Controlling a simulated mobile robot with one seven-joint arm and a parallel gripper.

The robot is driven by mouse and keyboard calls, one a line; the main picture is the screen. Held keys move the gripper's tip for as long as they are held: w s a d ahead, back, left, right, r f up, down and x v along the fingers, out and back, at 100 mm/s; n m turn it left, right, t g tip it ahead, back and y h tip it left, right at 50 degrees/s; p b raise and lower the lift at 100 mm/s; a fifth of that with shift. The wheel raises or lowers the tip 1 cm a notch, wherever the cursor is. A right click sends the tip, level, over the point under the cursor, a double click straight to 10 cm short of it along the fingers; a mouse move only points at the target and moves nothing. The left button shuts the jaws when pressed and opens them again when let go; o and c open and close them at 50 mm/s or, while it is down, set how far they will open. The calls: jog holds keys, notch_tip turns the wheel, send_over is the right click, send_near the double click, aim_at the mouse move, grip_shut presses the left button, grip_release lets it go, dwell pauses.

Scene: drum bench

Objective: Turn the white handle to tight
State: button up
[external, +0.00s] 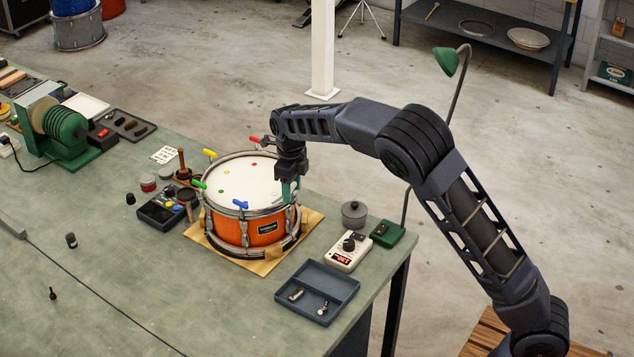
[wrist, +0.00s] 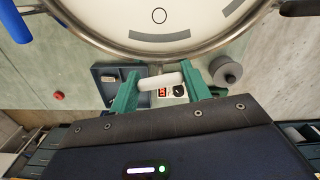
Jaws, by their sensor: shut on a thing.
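An orange snare drum (external: 262,234) with a white head sits on a tan board on the bench. Coloured handles stand around its rim: yellow (external: 210,153), green (external: 199,185), blue (external: 240,204) and red (external: 255,140). My gripper (external: 288,188) is at the drum's right rim, pointing down. In the wrist view its green fingers (wrist: 161,84) are shut on the white handle (wrist: 160,81), just outside the rim. The handle lies crosswise from one finger to the other. In the external view my gripper hides the white handle.
A device with a red display (external: 349,251), a lidded grey pot (external: 354,214) and a green box (external: 387,234) stand right of the drum. A blue-grey tray (external: 318,291) holds small metal parts. A dark organiser (external: 162,215) is left of the drum. The front-left bench is mostly clear.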

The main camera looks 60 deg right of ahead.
aim_at(292, 186)
jog(key=shift+m, duration=0.6)
jog(key=o, duration=1)
jog(key=shift+c, duration=0.2)
notch_tip(292, 186, up, 10)
jog(key=shift+r, duration=0.45)
